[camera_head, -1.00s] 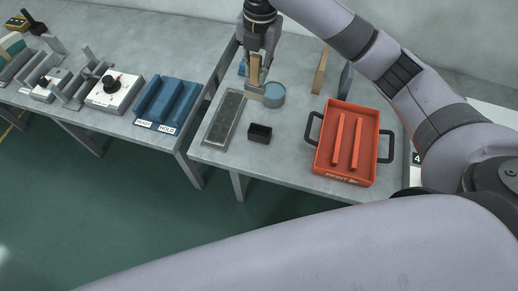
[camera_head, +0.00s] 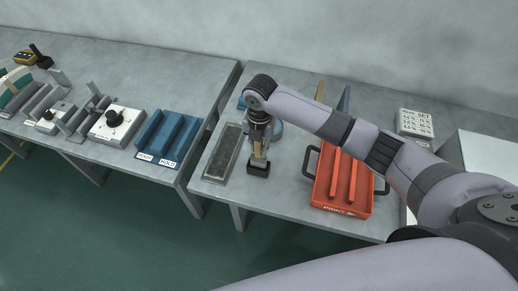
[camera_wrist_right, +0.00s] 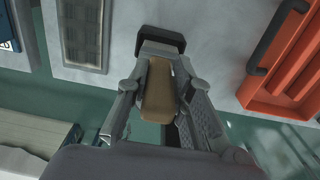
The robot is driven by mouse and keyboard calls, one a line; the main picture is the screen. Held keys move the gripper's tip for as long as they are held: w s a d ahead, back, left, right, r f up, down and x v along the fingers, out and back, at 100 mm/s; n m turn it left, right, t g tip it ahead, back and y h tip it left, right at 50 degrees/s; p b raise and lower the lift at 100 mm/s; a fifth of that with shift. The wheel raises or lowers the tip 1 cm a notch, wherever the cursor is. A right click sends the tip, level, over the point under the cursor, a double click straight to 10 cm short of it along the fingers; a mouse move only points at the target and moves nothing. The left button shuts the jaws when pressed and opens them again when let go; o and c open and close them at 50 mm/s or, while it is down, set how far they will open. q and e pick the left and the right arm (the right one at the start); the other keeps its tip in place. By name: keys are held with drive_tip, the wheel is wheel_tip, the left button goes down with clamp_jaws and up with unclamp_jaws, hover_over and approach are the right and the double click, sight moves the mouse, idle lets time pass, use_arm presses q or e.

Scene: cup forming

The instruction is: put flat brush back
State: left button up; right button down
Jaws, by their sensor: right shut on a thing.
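The flat brush (camera_head: 259,150) has a tan handle and hangs upright, head down, in my right gripper (camera_head: 259,141). In the right wrist view, the gripper (camera_wrist_right: 155,98) is shut on the brush's tan handle (camera_wrist_right: 158,92). The small black holder (camera_head: 258,170) stands directly below the brush on the right-hand table. It also shows in the right wrist view (camera_wrist_right: 162,38), where the pale brush head overlaps it. I cannot tell how far the brush head is inside the holder. My left gripper is not in view.
A grey framed plate (camera_head: 222,153) lies left of the holder. An orange tray (camera_head: 341,205) with dark handles stands to the right. A blue rack (camera_head: 170,137) is on the left-hand table.

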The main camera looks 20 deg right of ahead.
sight(259, 152)
wheel_tip(259, 152, down, 3)
drive_tip(key=shift+r, duration=0.1)
drive_tip(key=shift+f, duration=0.2)
drive_tip(key=c, duration=1.4)
unclamp_jaws()
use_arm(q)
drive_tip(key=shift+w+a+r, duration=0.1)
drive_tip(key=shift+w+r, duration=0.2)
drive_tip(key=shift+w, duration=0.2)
use_arm(e)
drive_tip(key=shift+r, duration=0.5)
use_arm(q)
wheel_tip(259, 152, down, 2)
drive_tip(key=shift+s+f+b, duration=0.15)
drive_tip(key=shift+b, duration=0.85)
use_arm(e)
wheel_tip(259, 152, up, 11)
drive_tip(key=shift+s+r, duration=0.1)
drive_tip(key=shift+r, duration=0.1)
